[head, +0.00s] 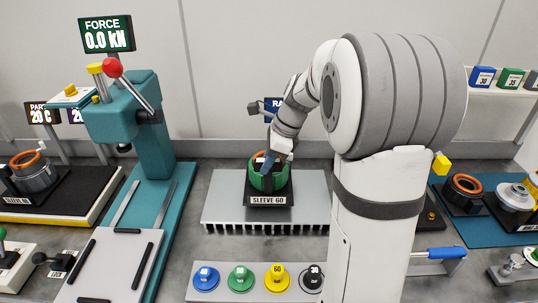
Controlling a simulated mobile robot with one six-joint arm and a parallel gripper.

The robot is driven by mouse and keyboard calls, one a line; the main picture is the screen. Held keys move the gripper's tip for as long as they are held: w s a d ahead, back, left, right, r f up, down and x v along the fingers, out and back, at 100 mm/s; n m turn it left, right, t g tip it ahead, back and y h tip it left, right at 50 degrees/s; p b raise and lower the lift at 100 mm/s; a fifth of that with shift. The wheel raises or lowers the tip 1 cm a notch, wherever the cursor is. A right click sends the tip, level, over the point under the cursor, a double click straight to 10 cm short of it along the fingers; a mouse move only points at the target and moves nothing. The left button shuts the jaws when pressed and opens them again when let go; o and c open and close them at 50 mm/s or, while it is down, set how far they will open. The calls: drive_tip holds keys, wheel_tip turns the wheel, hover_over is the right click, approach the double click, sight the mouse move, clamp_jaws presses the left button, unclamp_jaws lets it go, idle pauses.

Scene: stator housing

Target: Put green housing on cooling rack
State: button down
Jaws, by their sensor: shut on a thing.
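The green housing (259,179) is at the middle of the head view, upright on or just above a black base labelled SLEEVE 60 (268,200). Something orange shows inside its top. The cooling rack (225,200), a grey finned plate, lies under this base. My gripper (268,166) reaches down from the upper right and is shut on the green housing at its near rim. The fingertips are partly hidden against the housing, and I cannot tell if the housing touches the base.
A teal press (152,150) with a red-knobbed lever stands to the left. Blue, green, yellow and black knobs (241,278) sit on a panel in front of the rack. A dark stand with a grey housing (35,175) is at far left. A blue mat (482,230) with parts lies at right.

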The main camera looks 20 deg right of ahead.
drive_tip(key=shift+f, duration=1.85)
drive_tip(key=c, duration=1.3)
unclamp_jaws()
drive_tip(key=v, duration=1.2)
drive_tip(key=s+a+f+n+h, duration=0.1)
drive_tip(key=s+a+f+n, duration=0.1)
drive_tip(key=s+n, duration=0.5)
drive_tip(key=s+a+f+n+t+h, duration=0.1)
drive_tip(key=s+a+f+n, duration=0.1)
drive_tip(key=s+n, duration=0.4)
drive_tip(key=s+a+f+n+h, duration=0.2)
drive_tip(key=s+a+f+n, duration=0.1)
drive_tip(key=s+n, duration=0.4)
drive_tip(key=shift+s+a+n, duration=0.2)
drive_tip(key=shift+s+n, duration=0.2)
drive_tip(key=shift+n, duration=0.5)
